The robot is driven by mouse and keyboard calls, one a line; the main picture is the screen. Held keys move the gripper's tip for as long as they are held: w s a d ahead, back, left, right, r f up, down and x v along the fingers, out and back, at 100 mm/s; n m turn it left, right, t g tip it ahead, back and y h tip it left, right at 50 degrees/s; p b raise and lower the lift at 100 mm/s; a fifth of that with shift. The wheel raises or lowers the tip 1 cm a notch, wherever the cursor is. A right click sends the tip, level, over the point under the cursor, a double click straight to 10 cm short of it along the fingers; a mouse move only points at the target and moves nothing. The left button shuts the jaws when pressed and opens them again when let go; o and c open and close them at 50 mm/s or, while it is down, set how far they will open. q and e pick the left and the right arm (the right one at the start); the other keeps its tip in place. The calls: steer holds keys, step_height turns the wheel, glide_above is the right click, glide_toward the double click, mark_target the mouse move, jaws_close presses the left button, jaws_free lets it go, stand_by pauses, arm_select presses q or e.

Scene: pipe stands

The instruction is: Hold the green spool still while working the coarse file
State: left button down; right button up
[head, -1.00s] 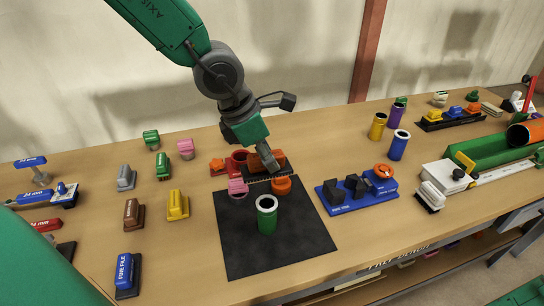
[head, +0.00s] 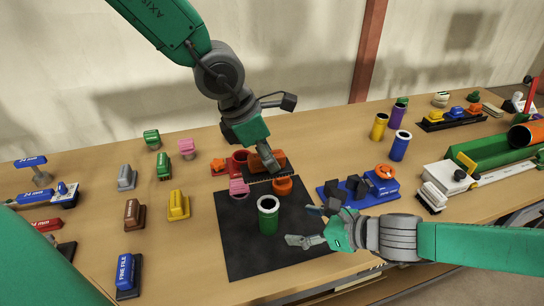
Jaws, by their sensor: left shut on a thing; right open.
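The green spool (head: 268,222) stands upright on the black mat (head: 250,258), its pale-rimmed open end facing up. My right gripper (head: 302,226) is open and empty, just right of the spool, its fingers spread toward it and apart from it. My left gripper (head: 268,165) is shut on an orange-handled tool (head: 277,158) with a dark base, at the mat's back edge. It looks like the coarse file, but no label shows and the gripper partly hides it.
Pink (head: 239,188) and orange (head: 283,186) pieces are at the mat's back edge, behind the spool. A blue fixture (head: 386,183) with black blocks is behind my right gripper. A blue fine file (head: 126,272) is at front left. The mat's front left is clear.

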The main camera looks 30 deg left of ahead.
mark_target(273, 221)
steer(key=x, duration=1)
steer(key=shift+d, duration=0.25)
steer(key=c, duration=1.2)
steer(key=shift+o, duration=1)
steer(key=c, duration=0.5)
steer(key=shift+o, duration=0.2)
steer(key=shift+a, duration=0.1)
